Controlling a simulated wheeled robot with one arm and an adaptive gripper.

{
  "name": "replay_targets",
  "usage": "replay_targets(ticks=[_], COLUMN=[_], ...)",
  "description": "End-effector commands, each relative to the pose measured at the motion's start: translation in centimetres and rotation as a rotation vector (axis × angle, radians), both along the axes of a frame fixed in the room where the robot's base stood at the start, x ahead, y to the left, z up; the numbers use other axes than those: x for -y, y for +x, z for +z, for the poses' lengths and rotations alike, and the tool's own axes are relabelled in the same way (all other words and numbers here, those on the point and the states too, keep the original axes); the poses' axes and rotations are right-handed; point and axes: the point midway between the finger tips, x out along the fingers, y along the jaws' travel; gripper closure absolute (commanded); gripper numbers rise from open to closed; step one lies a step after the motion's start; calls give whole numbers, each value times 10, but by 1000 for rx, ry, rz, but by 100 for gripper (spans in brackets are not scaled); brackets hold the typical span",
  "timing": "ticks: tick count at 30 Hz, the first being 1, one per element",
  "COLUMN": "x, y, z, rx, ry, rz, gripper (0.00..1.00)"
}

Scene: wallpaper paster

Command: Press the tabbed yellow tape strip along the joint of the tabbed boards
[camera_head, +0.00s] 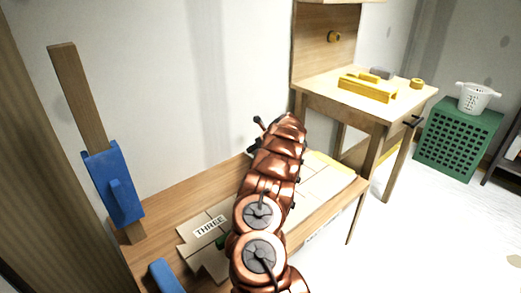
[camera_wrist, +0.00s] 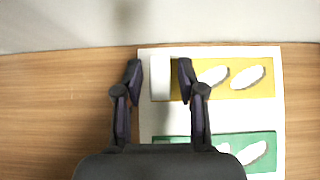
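In the wrist view, a pale card (camera_wrist: 210,118) lies on the wooden bench. It has a yellow panel (camera_wrist: 243,92) with white ovals and a pale upright band (camera_wrist: 160,78) at its left end. I cannot tell whether this is the tabbed tape strip. Nothing shows held between the fingers. In the head view, pale boards (camera_head: 318,183) lie on the bench; my copper arm hides much of them, their joint and most of my gripper.
A green panel (camera_wrist: 257,147) lies below the yellow one. A table (camera_head: 350,100) with yellow parts stands at right. The wall backs the bench (camera_head: 160,208).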

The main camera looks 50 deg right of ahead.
Motion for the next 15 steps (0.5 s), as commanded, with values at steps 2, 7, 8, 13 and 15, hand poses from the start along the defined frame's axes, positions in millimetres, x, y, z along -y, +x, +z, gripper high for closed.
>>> replay_targets(ticks=[2,7,8,13,15], x=[0,0,0,0,0], y=[0,0,0,0,0], z=[0,0,0,0,0], rx=[0,0,0,0,0], ry=[0,0,0,0,0], rz=[0,0,0,0,0], gripper=[72,90,93,100,100])
